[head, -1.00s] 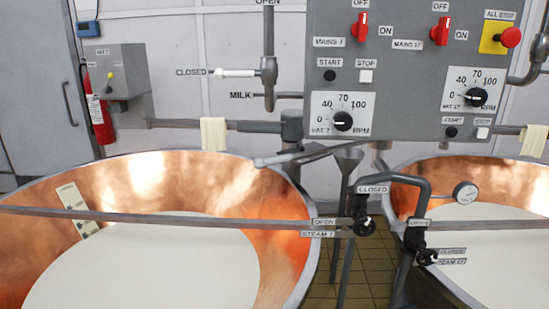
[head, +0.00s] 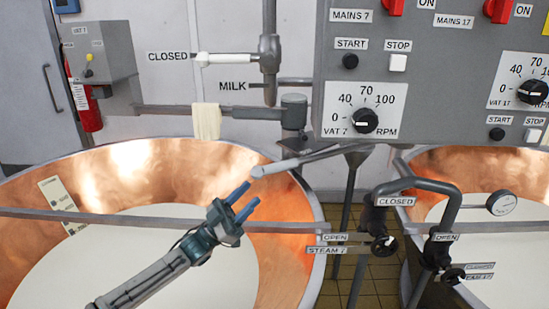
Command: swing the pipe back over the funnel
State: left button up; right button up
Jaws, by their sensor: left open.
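The pipe (head: 325,154) is a thin grey tube with a pale sleeve at its left end. That end reaches over the right part of the left copper vat (head: 306,205). The funnel (head: 355,161) is grey and stands on a thin leg between the two vats, just beyond the right part of the pipe. I cannot tell the height gap between them. My left gripper (head: 242,200) comes in from the lower left over the left vat. Its two blue fingers are open and empty, and point up right toward the pale sleeve, apart from it in the picture. My right gripper is out of view.
A long grey bar (head: 150,220) crosses the left vat. Steam valves (head: 382,245) with dark bent pipes stand between the vats. A control panel (head: 420,75) hangs above. A cloth (head: 206,121) hangs on a horizontal arm behind.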

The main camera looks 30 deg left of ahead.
pick_arm(q)
jog(key=p, duration=0.2)
send_near(277, 167)
notch_tip(277, 167, up, 2)
jog(key=w, duration=0.2)
jog(key=shift+w+d+r+m+p, duration=0.3)
jog(key=shift+w+d+r+p, duration=0.25)
jog(key=shift+w+d+r, duration=0.5)
jog(key=shift+p+x, duration=0.6)
jog(key=shift+x, duration=0.6)
jog(key=shift+w+d+r, duration=0.25)
jog(key=shift+w+d, duration=0.1)
jog(key=shift+w, duration=0.1)
jog(key=shift+r, duration=0.1)
jog(key=shift+w, duration=0.1)
jog(key=shift+c, duration=0.4)
jog(key=c, duration=0.7)
grip_shut()
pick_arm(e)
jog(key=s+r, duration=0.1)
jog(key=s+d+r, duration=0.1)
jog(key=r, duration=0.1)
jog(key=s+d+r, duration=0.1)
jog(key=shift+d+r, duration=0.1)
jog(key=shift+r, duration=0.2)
